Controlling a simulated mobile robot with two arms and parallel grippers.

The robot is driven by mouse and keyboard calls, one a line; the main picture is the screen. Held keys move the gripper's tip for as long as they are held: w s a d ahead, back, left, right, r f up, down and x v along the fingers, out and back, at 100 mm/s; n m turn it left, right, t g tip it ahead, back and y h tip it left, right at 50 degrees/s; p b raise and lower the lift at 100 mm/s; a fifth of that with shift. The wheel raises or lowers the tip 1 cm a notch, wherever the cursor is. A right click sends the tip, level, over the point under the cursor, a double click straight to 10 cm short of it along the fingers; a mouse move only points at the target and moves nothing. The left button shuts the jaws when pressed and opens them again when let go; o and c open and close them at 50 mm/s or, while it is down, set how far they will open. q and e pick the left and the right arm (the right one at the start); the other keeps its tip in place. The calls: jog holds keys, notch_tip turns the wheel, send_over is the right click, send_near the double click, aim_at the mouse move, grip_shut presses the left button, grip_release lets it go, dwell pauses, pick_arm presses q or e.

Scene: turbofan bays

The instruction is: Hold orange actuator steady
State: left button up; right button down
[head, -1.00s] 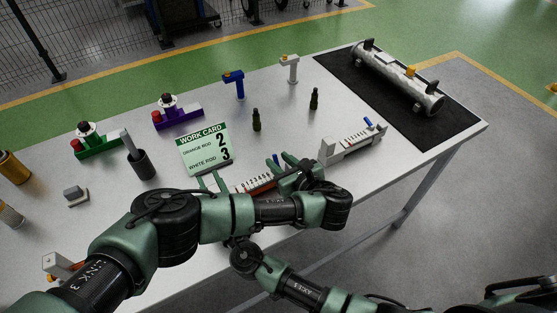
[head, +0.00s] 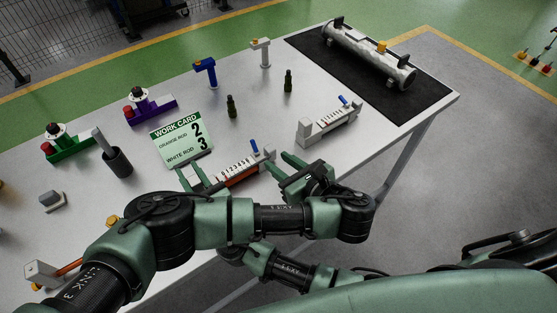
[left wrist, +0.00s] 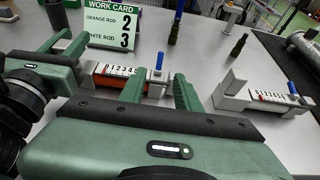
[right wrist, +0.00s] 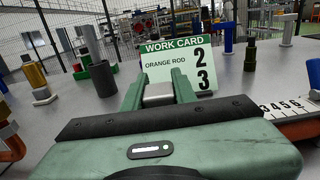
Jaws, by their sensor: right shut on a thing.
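The orange actuator (head: 240,172) lies near the table's front edge, with a white numbered scale, an orange strip and a blue lever (head: 254,147) at its right end. It also shows in the left wrist view (left wrist: 108,78). My right gripper (head: 192,178) is at its left end, shut on a pale grey block (right wrist: 158,92), which looks like that end. My left gripper (head: 292,170) is open and empty, just right of the actuator and apart from it in the head view. In the left wrist view the blue lever shows between its fingers (left wrist: 160,88).
A work card (head: 182,140) reading orange rod 2, white rod 3 stands behind. A similar white actuator (head: 322,124) with a blue lever is to the right. Two dark bottles (head: 231,107), a dark cup (head: 117,162) and a grey cylinder on a black mat (head: 430,102) are around.

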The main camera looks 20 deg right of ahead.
aim_at(254, 143)
pick_arm(q)
jog(key=w+a+r+g+h, duration=0.1)
jog(key=w+a+r+g, duration=0.15)
jog(key=w+g, duration=0.2)
jog(key=x, duration=0.3)
jog(key=d+x, duration=0.1)
jog(key=x, duration=0.7)
jog(key=shift+w+d, duration=0.15)
jog(key=shift+w, duration=0.15)
grip_shut()
